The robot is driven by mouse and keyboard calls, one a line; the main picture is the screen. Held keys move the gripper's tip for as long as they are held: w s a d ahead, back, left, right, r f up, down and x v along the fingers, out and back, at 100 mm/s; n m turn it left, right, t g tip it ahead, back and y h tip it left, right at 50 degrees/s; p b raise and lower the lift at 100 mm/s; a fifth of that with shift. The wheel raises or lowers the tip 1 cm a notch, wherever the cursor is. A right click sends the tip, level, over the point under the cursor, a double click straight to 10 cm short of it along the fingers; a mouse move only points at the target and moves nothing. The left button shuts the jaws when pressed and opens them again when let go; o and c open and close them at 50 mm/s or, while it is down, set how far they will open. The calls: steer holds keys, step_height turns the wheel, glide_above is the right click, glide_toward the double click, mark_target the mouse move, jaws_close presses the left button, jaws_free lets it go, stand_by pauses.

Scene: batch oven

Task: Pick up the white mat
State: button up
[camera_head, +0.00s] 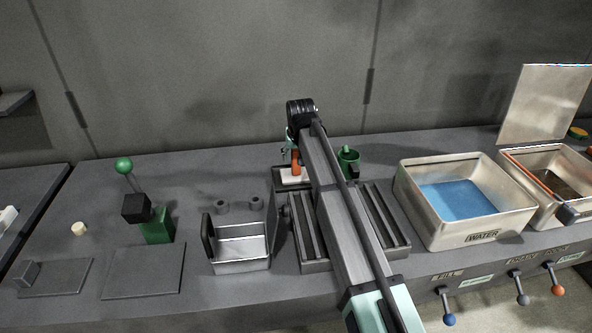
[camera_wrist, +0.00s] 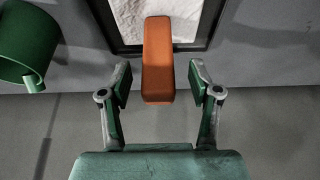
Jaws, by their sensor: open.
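The white mat (camera_wrist: 130,18) shows at the top of the wrist view as a rough white surface inside a dark-rimmed tray (camera_wrist: 212,20). In the head view the white surface (camera_head: 290,177) lies in a small dark tray (camera_head: 277,186) at the back middle of the counter, partly hidden by my arm. An upright orange block, like a handle (camera_wrist: 157,60), stands over the white surface; whether they are joined I cannot tell. My gripper (camera_wrist: 160,86) is open, with one finger on each side of the orange handle and gaps on both sides.
A green cup (camera_head: 349,160) stands right of the tray. Slotted dark racks (camera_head: 310,235) and a metal bin (camera_head: 240,250) are in front. A water basin (camera_head: 465,200) is at the right. A wall (camera_head: 220,60) rises close behind the counter.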

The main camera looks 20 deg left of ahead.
steer(key=p+x, duration=0.1)
steer(key=x, duration=0.3)
steer(key=shift+w+f, duration=0.1)
jaws_close()
step_height(320, 180, up, 20)
steer(key=b, duration=0.4)
stand_by(0.4)
